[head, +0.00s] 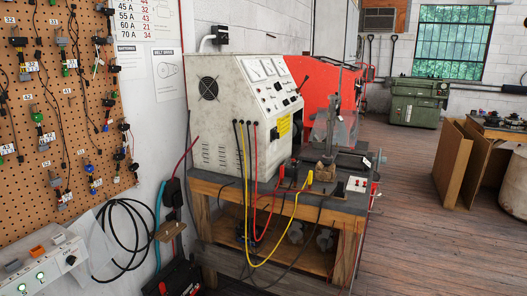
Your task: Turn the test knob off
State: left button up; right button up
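A cream test bench cabinet (228,112) stands in the middle of the head view, with gauges and a sloped control panel (276,95) facing right. Small dark knobs and switches are on that panel, too small to read their labels or positions. I cannot tell from markings which knob is the test knob. Neither of my grippers is in view.
The wooden bench (340,212) carries a clamp fixture, with yellow, red and black cables hanging in front. A pegboard (55,100) with hanging connectors lines the left wall. A coiled black cable (125,235) hangs below it. The wooden floor (415,235) at right is open.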

aim_at(71, 260)
jog(key=u, duration=1.05)
